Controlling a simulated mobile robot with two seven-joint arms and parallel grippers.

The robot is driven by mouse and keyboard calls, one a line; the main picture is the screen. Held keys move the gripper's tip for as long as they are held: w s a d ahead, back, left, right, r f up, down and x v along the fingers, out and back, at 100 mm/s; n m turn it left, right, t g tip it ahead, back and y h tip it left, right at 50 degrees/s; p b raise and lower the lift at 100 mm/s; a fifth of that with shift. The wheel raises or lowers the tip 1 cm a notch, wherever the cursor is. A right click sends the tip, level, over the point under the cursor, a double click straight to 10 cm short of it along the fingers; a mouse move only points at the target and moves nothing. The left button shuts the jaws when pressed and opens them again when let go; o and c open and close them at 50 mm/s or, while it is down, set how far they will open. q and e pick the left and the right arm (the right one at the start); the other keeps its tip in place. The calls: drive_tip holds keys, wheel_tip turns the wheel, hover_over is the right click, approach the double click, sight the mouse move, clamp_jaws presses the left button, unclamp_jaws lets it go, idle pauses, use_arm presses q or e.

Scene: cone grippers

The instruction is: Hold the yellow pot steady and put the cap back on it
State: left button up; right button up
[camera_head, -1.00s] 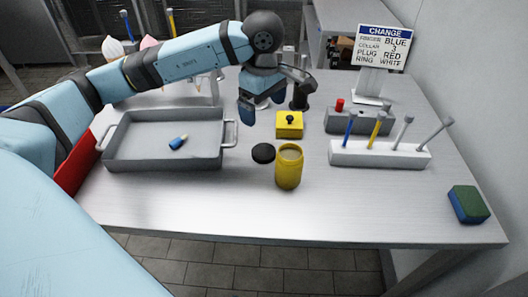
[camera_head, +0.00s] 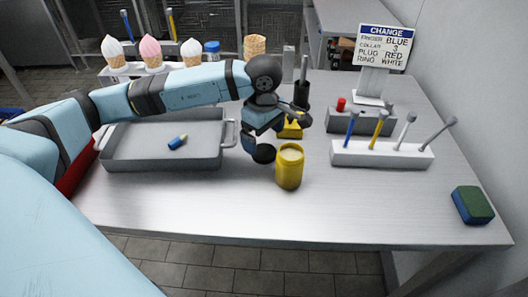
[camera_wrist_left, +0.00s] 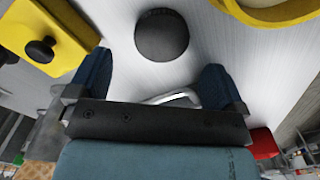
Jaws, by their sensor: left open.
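The yellow pot (camera_head: 289,168) stands upright and uncapped on the steel table; part of its rim shows at the top right of the left wrist view (camera_wrist_left: 275,12). The round black cap (camera_head: 264,153) lies flat on the table just left of the pot. In the left wrist view the cap (camera_wrist_left: 162,36) lies ahead of the space between the fingers. My left gripper (camera_head: 262,143) is open and empty, low over the table right behind the cap, apart from it in the wrist view. My right gripper is not in view.
A yellow block with a black knob (camera_head: 291,131) sits behind the gripper. A grey tray (camera_head: 125,160) with a blue-yellow piece (camera_head: 178,142) stands left. A white rack (camera_head: 380,157) of coloured rods stands right, with a sponge (camera_head: 472,205) near the right edge. The front table is clear.

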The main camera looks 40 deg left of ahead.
sight(263, 151)
use_arm(q)
wheel_tip(263, 151, down, 5)
drive_tip(key=shift+s+r+b, duration=0.1)
drive_tip(key=shift+r+b, duration=0.05)
drive_tip(key=shift+b, duration=0.25)
drive_tip(key=shift+c, duration=0.5)
drive_tip(key=c, duration=0.9)
